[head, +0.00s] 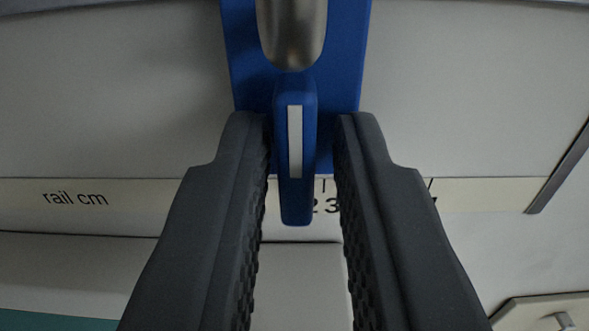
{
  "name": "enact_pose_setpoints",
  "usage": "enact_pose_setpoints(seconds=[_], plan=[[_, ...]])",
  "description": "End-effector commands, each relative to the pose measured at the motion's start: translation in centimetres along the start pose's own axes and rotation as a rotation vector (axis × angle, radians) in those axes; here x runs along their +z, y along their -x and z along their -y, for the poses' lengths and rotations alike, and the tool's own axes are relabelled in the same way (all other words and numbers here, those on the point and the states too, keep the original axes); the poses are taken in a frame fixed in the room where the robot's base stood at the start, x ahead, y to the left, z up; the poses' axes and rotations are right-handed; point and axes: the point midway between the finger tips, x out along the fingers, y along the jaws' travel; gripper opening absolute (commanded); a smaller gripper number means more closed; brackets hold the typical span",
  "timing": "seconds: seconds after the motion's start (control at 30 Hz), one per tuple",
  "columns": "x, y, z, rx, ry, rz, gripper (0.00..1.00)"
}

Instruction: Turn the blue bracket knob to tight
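The blue bracket (344,75) is at the top middle of the head view, against a pale surface. Its blue knob (295,212) is a narrow upright bar with a white stripe down its front. A metal rod or spout-shaped part (291,30) sits just above the knob. My gripper (303,130) is open, with one dark finger on each side of the knob. A gap shows between the knob and each finger, so neither finger visibly presses on it. The lower part of the bracket is partly hidden by the fingers.
A cream scale strip (140,194) marked "rail cm" runs across behind the knob, with some digits partly covered. A dark thin bar (560,168) slants at the right. A pale plate with a metal piece (562,321) is at the bottom right. A green area (55,320) shows bottom left.

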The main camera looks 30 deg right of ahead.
Motion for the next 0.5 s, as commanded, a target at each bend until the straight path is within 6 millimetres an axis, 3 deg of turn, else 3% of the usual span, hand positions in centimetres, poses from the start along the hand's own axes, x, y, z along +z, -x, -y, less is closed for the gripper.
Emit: enact_pose_setpoints(seconds=[0.33, 0.5], plan=[[0.1, 0.2, 0.1, -0.001, 0.001, 0.001, 0.18], [0.2, 1.4, 0.1, -0.001, 0.001, 0.002, 0.18]])
